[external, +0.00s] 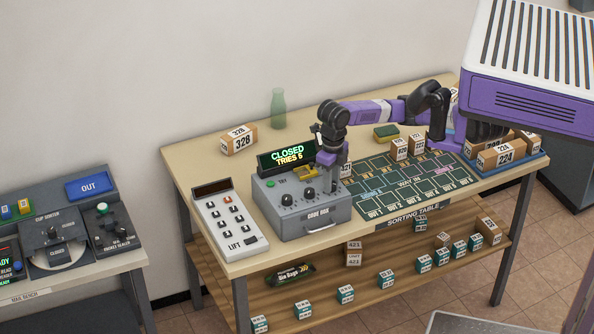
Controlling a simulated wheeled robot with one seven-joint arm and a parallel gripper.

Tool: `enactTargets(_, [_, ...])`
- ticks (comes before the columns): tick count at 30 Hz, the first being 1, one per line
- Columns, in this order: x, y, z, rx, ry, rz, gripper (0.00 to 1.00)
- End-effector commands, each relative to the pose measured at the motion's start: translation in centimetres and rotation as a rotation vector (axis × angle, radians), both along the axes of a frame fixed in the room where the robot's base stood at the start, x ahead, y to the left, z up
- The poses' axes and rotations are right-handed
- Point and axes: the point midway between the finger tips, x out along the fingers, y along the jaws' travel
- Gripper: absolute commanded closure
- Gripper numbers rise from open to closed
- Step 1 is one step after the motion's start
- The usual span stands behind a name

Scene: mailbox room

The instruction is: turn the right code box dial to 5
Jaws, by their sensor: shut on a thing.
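The grey code box (290,228) stands on the sorting table beneath a screen (287,157) that reads "CLOSED" and "TRIES 5". Its left dial (287,199) and middle dial (309,193) show as dark knobs on the sloped top. My gripper (331,184) points down onto the right end of that top and is shut on the right dial. The gripper covers this dial, so its setting cannot be read. The numbers at the other two dials are too small to read.
A white lift keypad (231,225) stands close left of the box. The green sorting mat (400,192) lies to the right, with small numbered boxes (400,149) at its back edge. A green bottle (278,108) and a parcel marked 328 (239,140) stand behind.

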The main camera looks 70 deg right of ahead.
Motion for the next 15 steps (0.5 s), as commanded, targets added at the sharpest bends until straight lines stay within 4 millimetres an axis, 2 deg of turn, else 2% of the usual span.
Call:
enactTargets(14, [0.04,0.00,0.12,0.000,-0.002,0.015,1.00])
enactTargets(15, [0.04,0.00,0.12,0.000,-0.002,0.015,0.68])
